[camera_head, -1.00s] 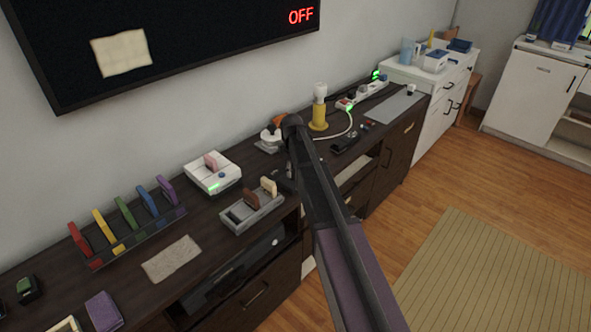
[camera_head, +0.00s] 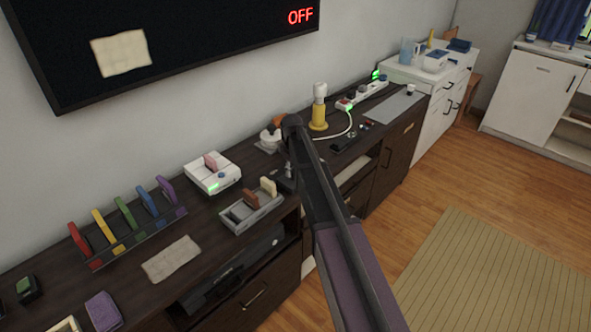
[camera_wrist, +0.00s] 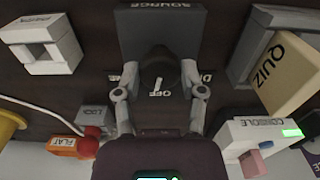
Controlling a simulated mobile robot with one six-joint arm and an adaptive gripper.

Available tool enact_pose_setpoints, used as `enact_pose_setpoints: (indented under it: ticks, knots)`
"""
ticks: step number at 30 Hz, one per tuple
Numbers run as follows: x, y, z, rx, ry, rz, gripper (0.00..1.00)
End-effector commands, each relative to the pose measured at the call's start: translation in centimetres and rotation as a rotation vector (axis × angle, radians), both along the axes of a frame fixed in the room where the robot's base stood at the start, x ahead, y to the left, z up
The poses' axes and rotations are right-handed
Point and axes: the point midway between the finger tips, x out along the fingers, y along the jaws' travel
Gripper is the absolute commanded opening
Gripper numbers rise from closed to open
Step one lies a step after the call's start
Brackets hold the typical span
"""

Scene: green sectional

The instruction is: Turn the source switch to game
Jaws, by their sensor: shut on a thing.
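The source switch is a dark round knob (camera_wrist: 158,66) with a white pointer mark, in the middle of the wrist view. A dark block behind it carries an upside-down label that seems to read SOURCE. The pointer is at the OFF label, tilted slightly. Labels at either side are partly covered by my fingers and unreadable. My gripper (camera_wrist: 158,80) has one finger on each side of the knob and is shut on it. In the head view my arm hides the switch. The wall screen (camera_head: 220,50) reads OFF in red.
Close to my gripper in the wrist view are a white console box (camera_wrist: 258,134), a tray with a QUIZ block (camera_wrist: 284,72), an orange FLAT piece (camera_wrist: 66,147) and a pale square frame (camera_wrist: 42,45). A rack of coloured cards (camera_head: 135,236) stands farther left on the dark cabinet.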

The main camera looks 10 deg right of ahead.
Motion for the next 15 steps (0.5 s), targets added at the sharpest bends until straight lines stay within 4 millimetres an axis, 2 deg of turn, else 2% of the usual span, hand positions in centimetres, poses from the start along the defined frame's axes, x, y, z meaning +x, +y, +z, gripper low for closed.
enact_pose_setpoints:
  ticks: [1, 15]
  knots:
    - [0.48, 0.09, 0.03, 0.002, -0.009, -0.034, 0.05]
    - [0.5, 0.18, 0.03, 0.003, -0.009, -0.422, 0.05]
